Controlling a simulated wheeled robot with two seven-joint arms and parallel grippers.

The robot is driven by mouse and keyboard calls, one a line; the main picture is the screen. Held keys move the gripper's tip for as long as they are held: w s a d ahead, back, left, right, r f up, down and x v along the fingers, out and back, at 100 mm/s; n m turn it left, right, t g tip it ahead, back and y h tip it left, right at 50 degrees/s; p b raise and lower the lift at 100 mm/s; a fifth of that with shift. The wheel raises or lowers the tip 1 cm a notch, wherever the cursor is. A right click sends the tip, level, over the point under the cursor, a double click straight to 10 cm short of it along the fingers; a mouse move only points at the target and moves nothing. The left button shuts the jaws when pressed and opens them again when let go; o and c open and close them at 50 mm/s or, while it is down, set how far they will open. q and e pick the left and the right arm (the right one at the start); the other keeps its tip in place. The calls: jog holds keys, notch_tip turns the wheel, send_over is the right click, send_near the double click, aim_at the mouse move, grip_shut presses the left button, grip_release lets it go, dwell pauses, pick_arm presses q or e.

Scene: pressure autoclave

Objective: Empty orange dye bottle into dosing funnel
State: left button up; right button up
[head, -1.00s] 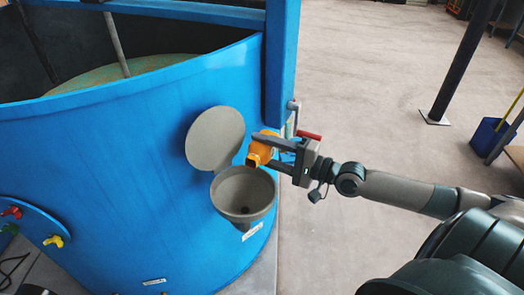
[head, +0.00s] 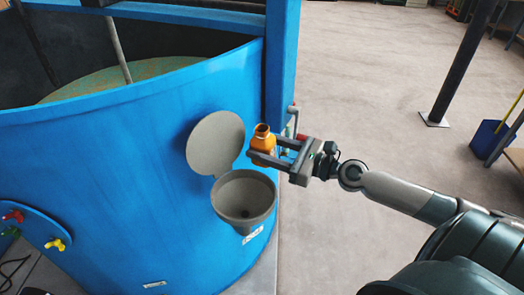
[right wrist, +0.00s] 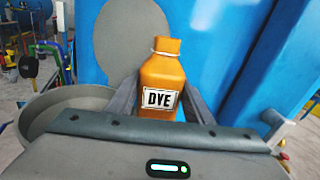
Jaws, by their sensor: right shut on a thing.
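The orange dye bottle (head: 263,142) is held nearly upright, with its open neck up, above the right part of the funnel. In the right wrist view the bottle (right wrist: 162,78) shows a white label reading DYE. My right gripper (head: 270,150) is shut on it, one finger on each side; the gripper also shows in the right wrist view (right wrist: 160,110). The grey dosing funnel (head: 243,200) is fixed to the blue tank wall below the bottle, and its round lid (head: 215,143) stands open against the wall. What is inside the bottle cannot be seen. My left gripper is not in view.
The large blue tank (head: 120,180) fills the left side. A blue post (head: 281,70) stands just behind the bottle. Red and yellow valves (head: 56,244) sit at lower left. The floor to the right is open, with a dark pole (head: 460,65) farther back.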

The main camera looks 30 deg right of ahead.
aim_at(267, 138)
jog(key=shift+w+d, duration=0.1)
jog(key=shift+d, duration=0.05)
dwell(0.3)
jog(key=shift+r, duration=0.15)
notch_tip(267, 138, up, 3)
jog(key=p, duration=0.3)
jog(key=shift+p, duration=0.3)
